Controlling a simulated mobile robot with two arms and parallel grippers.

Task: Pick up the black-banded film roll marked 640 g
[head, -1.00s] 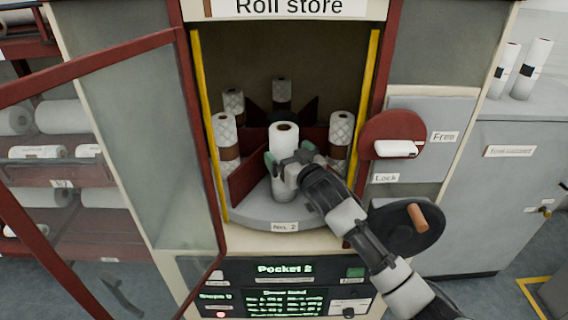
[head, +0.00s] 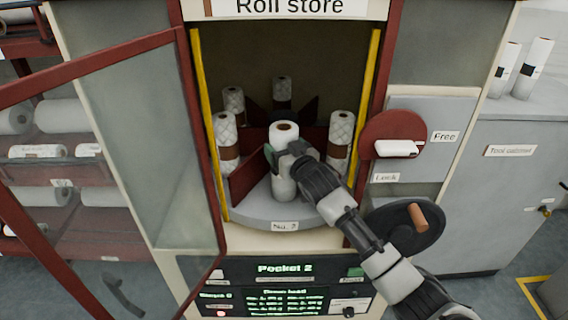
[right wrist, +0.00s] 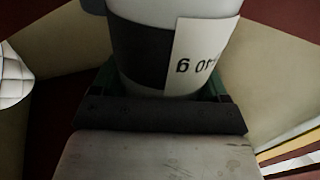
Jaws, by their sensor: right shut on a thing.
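A white film roll (head: 284,183) stands upright in the front pocket of the turntable marked No. 2, inside the open roll store. In the right wrist view it has a black band (right wrist: 141,55) and a white label (right wrist: 204,55) whose upside-down text partly reads "40 g"; the rest is cut off. My right gripper (head: 282,155) is shut on this roll's upper part, and its wrist hides part of the roll. The roll appears to still rest on the turntable (head: 255,214). My left gripper is not in view.
Brown-banded rolls stand left (head: 226,140) and right (head: 340,138) of it, beyond red dividers (head: 246,178). More rolls stand behind. The glass door (head: 130,140) hangs open at left. A handwheel (head: 405,232) and a lock lever (head: 396,148) are at right.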

